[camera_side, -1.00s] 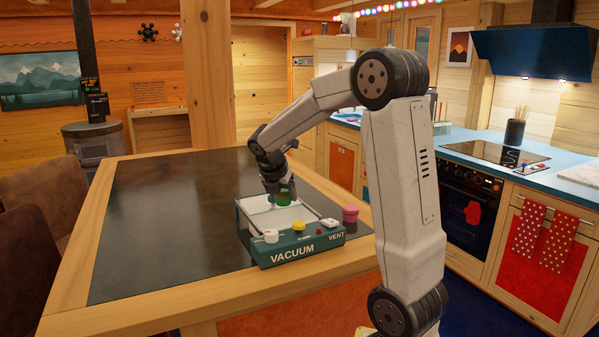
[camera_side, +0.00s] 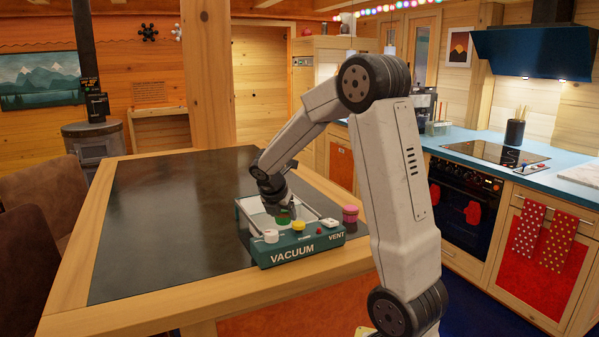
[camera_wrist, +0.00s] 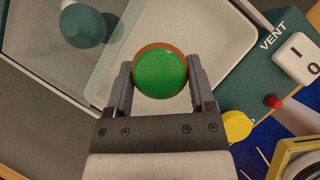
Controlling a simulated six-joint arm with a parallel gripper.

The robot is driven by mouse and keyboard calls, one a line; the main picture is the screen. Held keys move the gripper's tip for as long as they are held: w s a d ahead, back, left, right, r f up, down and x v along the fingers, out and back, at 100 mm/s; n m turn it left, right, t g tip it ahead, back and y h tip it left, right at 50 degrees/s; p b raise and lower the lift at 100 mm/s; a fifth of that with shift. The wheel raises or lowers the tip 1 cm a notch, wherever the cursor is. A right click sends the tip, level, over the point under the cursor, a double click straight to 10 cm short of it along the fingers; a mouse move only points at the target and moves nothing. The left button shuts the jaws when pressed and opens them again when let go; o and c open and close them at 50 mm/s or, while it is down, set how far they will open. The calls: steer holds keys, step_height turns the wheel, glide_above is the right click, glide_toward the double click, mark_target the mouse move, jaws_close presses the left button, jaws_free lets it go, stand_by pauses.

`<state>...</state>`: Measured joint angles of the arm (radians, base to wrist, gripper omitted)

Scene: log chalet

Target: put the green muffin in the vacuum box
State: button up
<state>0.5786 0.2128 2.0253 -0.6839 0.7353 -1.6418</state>
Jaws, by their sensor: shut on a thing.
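The green muffin (camera_wrist: 160,72) has a green top and a brown rim. In the wrist view it sits between the two fingers of my gripper (camera_wrist: 160,88), which is shut on it. In the side view the muffin (camera_side: 283,217) shows under my gripper (camera_side: 282,209), low at the box's front part. The vacuum box (camera_side: 300,250) is teal with a white tray inside, marked VACUUM and VENT. In the wrist view the white tray (camera_wrist: 225,45) lies beneath the muffin. I cannot tell whether the muffin touches the tray.
The box's front holds a white knob (camera_side: 271,236), a yellow button (camera_side: 299,226), a red button (camera_side: 319,230) and a white switch (camera_side: 330,222). A pink round thing (camera_side: 350,214) stands right of the box. The dark table top (camera_side: 160,220) left of it is clear.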

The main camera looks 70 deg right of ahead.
steer(key=shift+f, duration=1.25)
steer(key=shift+f, duration=0.15)
steer(key=o, duration=1.2)
steer(key=shift+a+r, duration=0.2)
steer(key=shift+r, duration=0.35)
steer(key=v, duration=1.1)
steer(key=shift+s+a, duration=0.1)
